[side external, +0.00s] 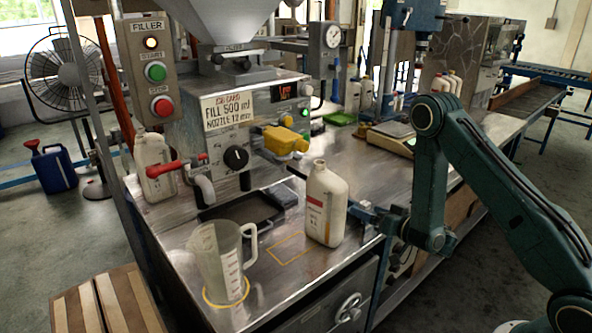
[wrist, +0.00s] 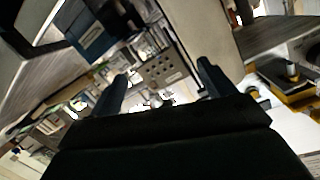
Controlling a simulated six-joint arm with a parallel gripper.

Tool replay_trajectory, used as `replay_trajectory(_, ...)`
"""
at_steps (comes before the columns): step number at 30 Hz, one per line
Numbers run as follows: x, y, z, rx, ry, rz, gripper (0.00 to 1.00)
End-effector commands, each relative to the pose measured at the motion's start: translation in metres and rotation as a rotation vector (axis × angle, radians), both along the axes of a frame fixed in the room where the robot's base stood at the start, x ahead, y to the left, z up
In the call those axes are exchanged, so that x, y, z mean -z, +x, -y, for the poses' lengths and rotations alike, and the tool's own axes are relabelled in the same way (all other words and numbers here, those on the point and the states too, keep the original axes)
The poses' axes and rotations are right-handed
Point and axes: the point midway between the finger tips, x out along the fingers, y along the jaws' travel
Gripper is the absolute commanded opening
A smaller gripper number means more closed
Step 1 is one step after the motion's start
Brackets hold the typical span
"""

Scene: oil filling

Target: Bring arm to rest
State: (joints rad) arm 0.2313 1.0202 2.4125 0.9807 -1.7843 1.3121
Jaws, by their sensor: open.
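A white oil bottle (side external: 325,205) with a red-and-white label stands upright on the metal bench. My gripper (side external: 366,213) is just right of it in the side view, at the height of its lower half; I cannot tell whether they touch. In the wrist view my gripper (wrist: 160,82) has its two dark fingers spread apart, with nothing clearly held between them. A large pale surface (wrist: 195,35) lies beyond the fingers and may be the bottle. A clear measuring jug (side external: 222,262) stands on a yellow ring at the bench's front left.
The filler machine (side external: 240,115) with its hopper, yellow valve (side external: 285,140) and red lever (side external: 180,163) stands behind the bottle. A yellow outlined square (side external: 287,248) on the bench is empty. Another white bottle (side external: 154,165) is at left, and a scale (side external: 393,137) behind.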

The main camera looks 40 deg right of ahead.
Motion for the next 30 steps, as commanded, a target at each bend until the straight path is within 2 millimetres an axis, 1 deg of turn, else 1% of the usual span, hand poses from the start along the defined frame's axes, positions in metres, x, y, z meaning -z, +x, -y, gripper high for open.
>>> replay_trajectory(3, -0.015, 0.004, 0.013, 0.067, -0.005, 0.003, 0.82)
replay_trajectory(5, -0.023, 0.006, 0.018, 0.096, -0.018, 0.005, 0.82)
replay_trajectory(11, -0.056, 0.010, 0.037, 0.216, -0.065, 0.001, 0.82)
replay_trajectory(18, -0.097, 0.005, 0.057, 0.366, -0.099, -0.040, 0.82)
replay_trajectory(24, -0.126, -0.006, 0.063, 0.457, -0.101, -0.104, 0.82)
replay_trajectory(30, -0.149, -0.021, 0.060, 0.508, -0.086, -0.191, 0.82)
